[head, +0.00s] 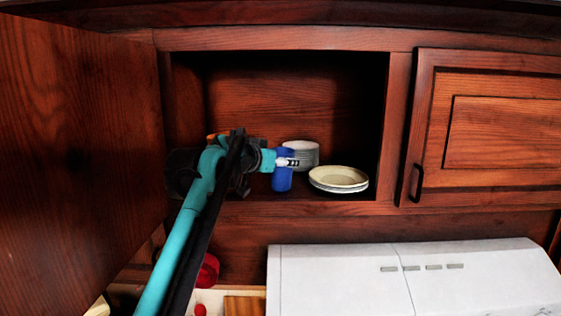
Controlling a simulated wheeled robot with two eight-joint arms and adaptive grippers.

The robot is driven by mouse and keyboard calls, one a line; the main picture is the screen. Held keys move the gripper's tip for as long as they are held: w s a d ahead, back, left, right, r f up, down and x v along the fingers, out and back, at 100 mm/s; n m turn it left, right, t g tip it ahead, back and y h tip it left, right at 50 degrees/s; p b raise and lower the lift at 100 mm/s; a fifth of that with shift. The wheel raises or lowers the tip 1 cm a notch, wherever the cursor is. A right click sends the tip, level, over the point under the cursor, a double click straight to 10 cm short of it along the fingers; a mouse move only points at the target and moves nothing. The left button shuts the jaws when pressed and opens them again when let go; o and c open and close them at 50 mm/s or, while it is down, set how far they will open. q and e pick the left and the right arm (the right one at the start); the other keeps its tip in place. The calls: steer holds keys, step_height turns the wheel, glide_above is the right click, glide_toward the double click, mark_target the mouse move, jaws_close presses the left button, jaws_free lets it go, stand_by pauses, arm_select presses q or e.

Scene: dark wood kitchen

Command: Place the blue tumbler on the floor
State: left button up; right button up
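The blue tumbler (282,181) stands upright at the front of the open cupboard's shelf. My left gripper (280,161) is at its upper part, coming from the left. A pale, dark-marked piece, seemingly a finger, crosses the tumbler's front. Whether the fingers are closed on it or only around it cannot be told. The far side of the tumbler is hidden. My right gripper is not in view. The floor is not in view.
The open cupboard door (75,150) fills the left. A white range hood (400,279) is below right. A red object (208,270) lies lower down.

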arm_select(q)
steer(key=shift+s, duration=0.2)
steer(key=shift+f, duration=0.15)
steer(key=o, duration=1.1)
steer(key=shift+o, duration=0.3)
steer(key=shift+w, duration=0.15)
steer(key=shift+s+a+r, duration=0.1)
steer(key=shift+s+r, duration=0.1)
steer(key=shift+r, duration=0.1)
steer(key=b+v, duration=0.3)
steer(key=v, duration=0.8)
steer(key=shift+s, duration=0.25)
steer(key=shift+a, duration=0.15)
